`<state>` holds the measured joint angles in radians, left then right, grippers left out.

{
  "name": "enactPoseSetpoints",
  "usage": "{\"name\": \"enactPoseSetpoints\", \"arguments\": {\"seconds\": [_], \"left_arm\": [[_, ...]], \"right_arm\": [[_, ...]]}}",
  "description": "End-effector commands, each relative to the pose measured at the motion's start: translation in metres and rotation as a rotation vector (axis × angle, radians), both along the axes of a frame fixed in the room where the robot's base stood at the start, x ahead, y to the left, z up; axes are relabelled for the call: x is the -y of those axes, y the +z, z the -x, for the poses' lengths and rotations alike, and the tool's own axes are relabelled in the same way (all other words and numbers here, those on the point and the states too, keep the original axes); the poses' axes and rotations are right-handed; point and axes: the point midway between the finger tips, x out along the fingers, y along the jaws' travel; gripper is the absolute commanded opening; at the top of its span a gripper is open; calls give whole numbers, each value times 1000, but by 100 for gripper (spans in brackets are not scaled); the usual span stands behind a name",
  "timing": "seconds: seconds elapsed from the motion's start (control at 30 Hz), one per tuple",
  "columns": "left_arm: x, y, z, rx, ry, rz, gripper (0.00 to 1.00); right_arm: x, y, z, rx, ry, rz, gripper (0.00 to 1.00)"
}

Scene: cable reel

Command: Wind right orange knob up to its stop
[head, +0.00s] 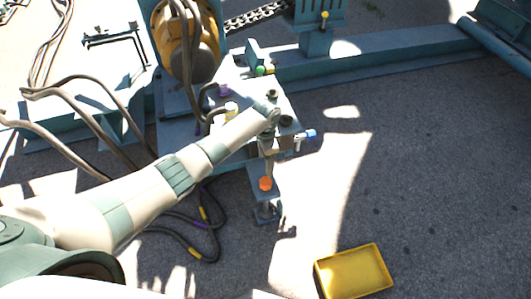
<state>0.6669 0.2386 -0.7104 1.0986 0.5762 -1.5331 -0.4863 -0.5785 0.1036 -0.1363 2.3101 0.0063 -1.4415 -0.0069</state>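My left arm comes in from the left and ends just above and behind the knob. My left gripper (269,147) points down there, small and dark against the bench edge. Its fingers are too small to tell whether they are open or shut. It appears apart from the knob. My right gripper is not in view.
A teal bench (283,106) carries dark sockets. A blue-ended fitting (309,134) sticks out at its right edge. A yellow tray (353,272) lies on the ground. Cables lie at left; the ground at right is clear.

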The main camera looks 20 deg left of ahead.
Motion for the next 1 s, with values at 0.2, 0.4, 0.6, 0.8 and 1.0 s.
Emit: {"name": "enactPoseSetpoints", "arguments": {"seconds": [0.2,0.4,0.6,0.8,1.0], "left_arm": [[-1,24,0,0,1,0,58],[-1,28,0,-1,1,0,58],[-1,28,0,-1,1,0,58],[0,28,0,-1,1,-1,58],[2,23,4,4,10,7,58]], "right_arm": [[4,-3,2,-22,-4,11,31],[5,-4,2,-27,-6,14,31],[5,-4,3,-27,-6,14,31],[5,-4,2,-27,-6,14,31],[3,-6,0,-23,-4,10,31]]}}
